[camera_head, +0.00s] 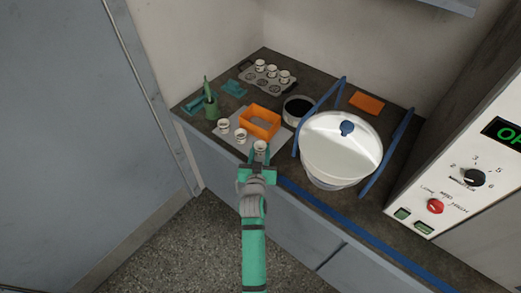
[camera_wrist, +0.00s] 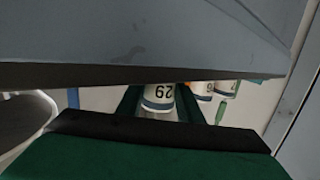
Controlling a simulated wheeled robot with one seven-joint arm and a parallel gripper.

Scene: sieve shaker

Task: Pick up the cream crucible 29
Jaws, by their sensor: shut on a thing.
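The cream crucible 29 (camera_head: 260,146) is at the front edge of the light grey mat (camera_head: 231,137). My gripper (camera_head: 259,158) is shut on it, with one green finger on each side. In the wrist view the crucible (camera_wrist: 158,96) shows its upside-down number and a dark band between the fingers. Its lower part is hidden in both views. I cannot tell whether it touches the mat.
Two more crucibles (camera_head: 223,126) stand left on the mat beside an orange box (camera_head: 260,121). A rack (camera_head: 263,87) with several crucibles is behind. A white lidded pot (camera_head: 340,150) with blue bars stands close on the right. A green cup (camera_head: 211,106) is at left.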

